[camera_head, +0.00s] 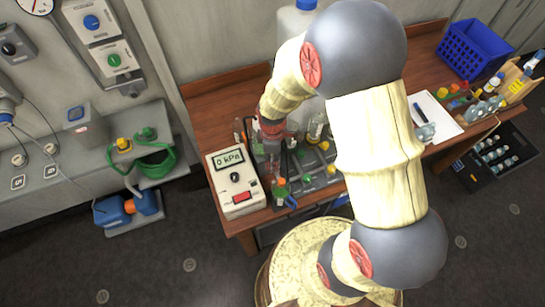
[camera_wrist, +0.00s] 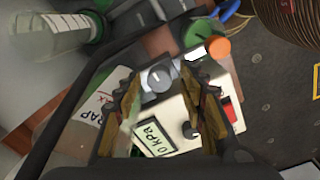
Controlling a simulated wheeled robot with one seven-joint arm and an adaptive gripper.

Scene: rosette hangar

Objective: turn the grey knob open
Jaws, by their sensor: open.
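The grey knob (camera_wrist: 157,78) is round with a pale mark on its face. It shows in the wrist view between the two fingers of my gripper (camera_wrist: 168,88), which are spread apart. I cannot tell from this view whether a finger touches the knob. In the head view my gripper (camera_head: 270,155) points down over the bench just right of the white kPa meter, and it hides the knob there. The white meter (camera_head: 222,192) has a display reading 0 kPa, a black knob and a red switch. It also shows in the wrist view (camera_wrist: 170,113).
Dark fittings and small bottles (camera_head: 312,165) crowd the bench right of my gripper. An orange cap (camera_wrist: 219,47) is close by in the wrist view. A blue basket (camera_head: 474,50) stands at the back right. Wall panels with knobs (camera_head: 103,40) are at the left.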

